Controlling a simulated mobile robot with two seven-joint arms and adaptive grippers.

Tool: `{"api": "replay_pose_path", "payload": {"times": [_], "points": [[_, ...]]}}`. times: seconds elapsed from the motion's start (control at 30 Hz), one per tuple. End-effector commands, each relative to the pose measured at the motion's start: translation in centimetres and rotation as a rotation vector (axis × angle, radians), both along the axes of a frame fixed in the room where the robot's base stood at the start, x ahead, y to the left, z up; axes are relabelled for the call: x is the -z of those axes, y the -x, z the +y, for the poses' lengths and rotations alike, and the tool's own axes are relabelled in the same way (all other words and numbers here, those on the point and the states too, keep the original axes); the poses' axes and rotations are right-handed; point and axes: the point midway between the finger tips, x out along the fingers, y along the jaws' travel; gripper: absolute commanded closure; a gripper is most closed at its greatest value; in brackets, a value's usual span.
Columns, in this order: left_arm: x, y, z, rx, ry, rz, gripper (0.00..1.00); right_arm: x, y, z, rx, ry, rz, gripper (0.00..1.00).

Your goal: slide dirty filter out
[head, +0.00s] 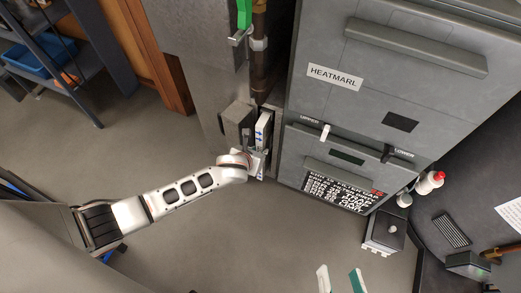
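A narrow white panel with blue marks (262,128), which looks like the edge of the filter, stands in the slot at the left side of the grey furnace (300,110). Part of it is inside the slot or hidden. My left gripper (254,153) is at the lower front end of this panel, touching or very close to it. The wrist and the small size hide whether its fingers are closed on the panel. I cannot make out dirt on the panel.
A grey box-like cover (237,118) is just left of the slot. A brown pipe (259,60) with a green handle (244,13) runs above. A desk (450,190) is at right. The left floor is mostly clear.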

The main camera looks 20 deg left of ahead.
Motion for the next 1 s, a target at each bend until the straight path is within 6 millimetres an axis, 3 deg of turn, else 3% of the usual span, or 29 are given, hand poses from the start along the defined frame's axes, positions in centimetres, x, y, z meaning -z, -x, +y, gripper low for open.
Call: {"api": "replay_pose_path", "payload": {"times": [0.17,0.6,1.0], "points": [[-0.4,0.3,0.0,0.001,-0.001,-0.005,1.0,-0.6,-0.3,0.0,0.0,0.002,-0.012,0.6],[-0.4,3.9,0.2,0.001,-0.001,-0.005,1.0,-4.0,-1.7,0.0,-0.001,0.001,-0.082,0.6],[0.0,4.6,0.1,0.0,0.0,-0.001,1.0,-4.2,-1.7,0.0,0.0,0.002,-0.085,0.6]]}}
